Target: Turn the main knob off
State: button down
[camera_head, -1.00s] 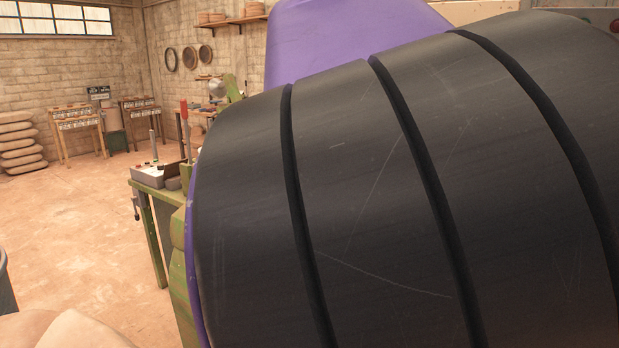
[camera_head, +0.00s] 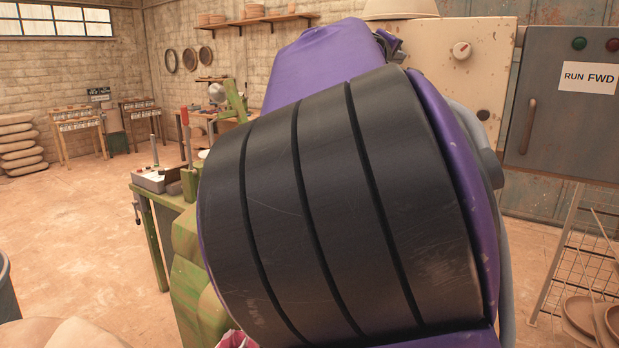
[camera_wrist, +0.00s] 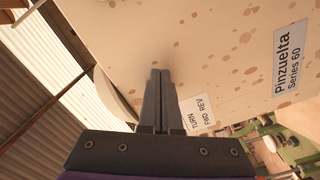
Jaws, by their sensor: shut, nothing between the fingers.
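A round white knob with a small red mark (camera_head: 461,50) sits on the upper part of a cream panel (camera_head: 490,85) in the head view. I cannot tell for sure that it is the main knob. My gripper (camera_wrist: 160,72) shows in the wrist view, its two fingers shut together and empty. The fingertips point at a cream, brown-spotted surface (camera_wrist: 215,45) and cast a soft shadow there; I cannot tell whether they touch it. No knob shows in the wrist view.
A grey cabinet (camera_head: 570,135) with a "RUN FWD" sign, a handle and green and red lights stands right of the cream panel. A wire rack (camera_head: 585,262) with bowls is below. A green bench (camera_head: 150,212) stands left; the floor beyond it is open.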

jog(key=shift+w+a+r, duration=0.1)
jog(key=shift+a+r, duration=0.1)
dwell(0.5)
jog(key=shift+a+r+b, duration=0.1)
jog(key=shift+r+b, duration=0.1)
jog(key=shift+b, duration=1.8)
jog(key=shift+f, duration=0.15)
jog(key=shift+s+d+b+v, duration=0.15)
jog(key=shift+b+v, duration=0.45)
jog(key=shift+v, duration=0.35)
jog(key=shift+s+d+b+v, duration=0.15)
jog(key=shift+b+v, duration=0.5)
jog(key=shift+v, duration=0.35)
jog(key=shift+d+b+v, duration=0.1)
jog(key=shift+b+v, duration=0.5)
jog(key=shift+v, duration=0.35)
jog(key=shift+f, duration=0.1)
